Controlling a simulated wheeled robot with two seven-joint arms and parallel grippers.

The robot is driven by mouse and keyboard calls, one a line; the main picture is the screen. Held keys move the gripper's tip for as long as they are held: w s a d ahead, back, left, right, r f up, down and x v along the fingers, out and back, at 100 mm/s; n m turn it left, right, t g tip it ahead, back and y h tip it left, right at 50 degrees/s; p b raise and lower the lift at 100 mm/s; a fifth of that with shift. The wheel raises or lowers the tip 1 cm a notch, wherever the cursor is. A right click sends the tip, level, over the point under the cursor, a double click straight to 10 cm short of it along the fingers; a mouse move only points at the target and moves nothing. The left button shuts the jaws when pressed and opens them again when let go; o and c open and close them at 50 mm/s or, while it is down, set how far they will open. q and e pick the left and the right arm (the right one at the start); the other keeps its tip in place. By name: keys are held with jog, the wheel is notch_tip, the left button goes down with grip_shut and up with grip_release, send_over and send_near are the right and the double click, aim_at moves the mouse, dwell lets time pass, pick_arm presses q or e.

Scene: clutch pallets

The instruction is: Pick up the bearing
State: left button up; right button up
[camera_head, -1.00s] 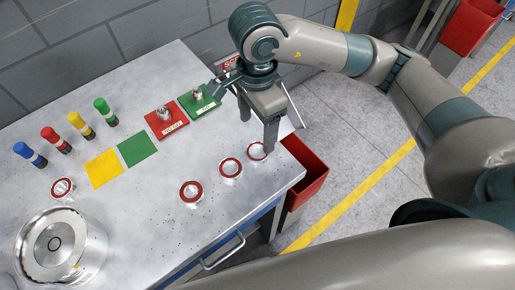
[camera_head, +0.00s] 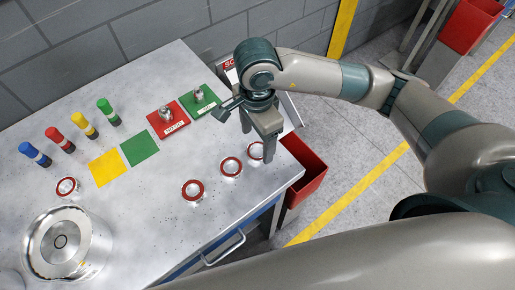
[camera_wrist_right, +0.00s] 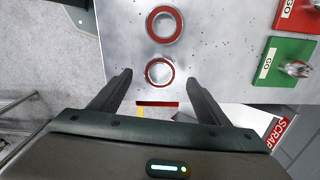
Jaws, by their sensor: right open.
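Three red-rimmed bearings lie in a row near the table's front right edge: a left one (camera_head: 192,190), a middle one (camera_head: 231,166) and a right one (camera_head: 256,150). My right gripper (camera_head: 246,136) is open and empty at the right bearing, with one finger partly in front of it. In the right wrist view, that bearing (camera_wrist_right: 159,71) appears between the fingertips of my right gripper (camera_wrist_right: 157,76). Another bearing (camera_wrist_right: 164,24) lies beyond it. I cannot tell whether the fingers are around the bearing or still above it. My left gripper is not in view.
Another red-rimmed ring (camera_head: 66,188) lies near a round metal housing (camera_head: 35,247). Red (camera_head: 160,127) and green (camera_head: 215,107) plates with metal pieces stand behind the bearings. A red bin (camera_head: 304,170) stands beside the table's right edge.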

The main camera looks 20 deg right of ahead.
aim_at(258, 154)
notch_tip(258, 154, down, 3)
jog(key=shift+d+r+p, duration=0.1)
jog(key=shift+p, duration=0.65)
jog(key=shift+f, duration=0.55)
jog(key=c, duration=1.3)
